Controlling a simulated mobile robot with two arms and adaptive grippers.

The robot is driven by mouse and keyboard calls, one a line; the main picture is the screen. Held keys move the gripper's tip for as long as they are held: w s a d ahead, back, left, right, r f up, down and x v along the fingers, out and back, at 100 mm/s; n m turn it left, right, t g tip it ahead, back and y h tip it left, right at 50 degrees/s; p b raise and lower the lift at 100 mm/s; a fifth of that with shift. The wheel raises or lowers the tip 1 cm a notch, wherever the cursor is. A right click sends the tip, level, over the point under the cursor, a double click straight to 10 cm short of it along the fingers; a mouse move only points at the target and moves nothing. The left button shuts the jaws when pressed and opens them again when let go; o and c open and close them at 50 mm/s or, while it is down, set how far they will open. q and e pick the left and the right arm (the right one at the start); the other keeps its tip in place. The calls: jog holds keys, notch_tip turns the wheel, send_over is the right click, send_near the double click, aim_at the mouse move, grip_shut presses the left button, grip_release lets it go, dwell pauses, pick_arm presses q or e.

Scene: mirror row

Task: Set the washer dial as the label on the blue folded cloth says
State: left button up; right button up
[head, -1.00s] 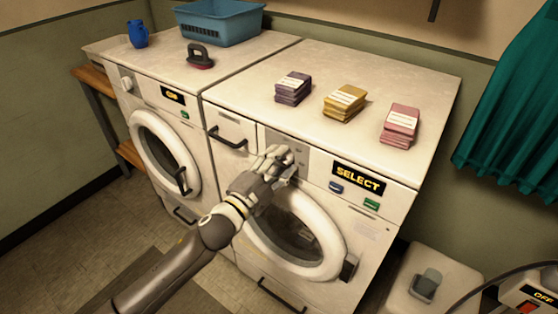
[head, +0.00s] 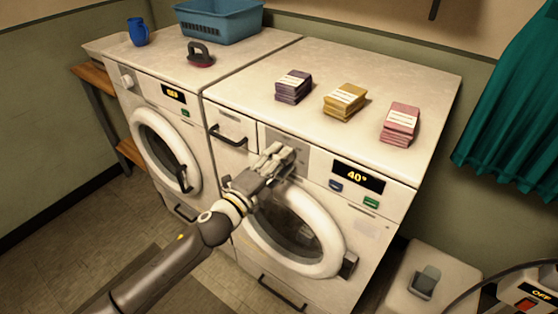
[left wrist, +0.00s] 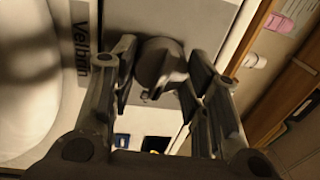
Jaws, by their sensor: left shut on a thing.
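My left gripper (head: 280,157) is at the front panel of the right-hand machine (head: 215,98). In the left wrist view its fingers are shut on the grey washer dial (left wrist: 160,68); in the head view the gripper hides the dial. The machine's display (head: 357,177) reads 40°. Three folded cloth stacks with white labels lie on the machine's top: a purple one (head: 292,91), a yellow one (head: 340,104) and a pink one (head: 398,131). None looks clearly blue, and the label text is too small to read. My right gripper is not in view.
Below the display are a blue button (head: 336,186) and a green button (head: 371,202). The round door (head: 325,240) is under my left arm. The left machine carries a blue basket (head: 222,22), a blue mug (head: 138,32) and a dark-handled object (head: 200,58).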

pick_arm(q)
jog(key=shift+f, duration=0.1)
jog(key=o, duration=1)
jog(key=v, duration=1.2)
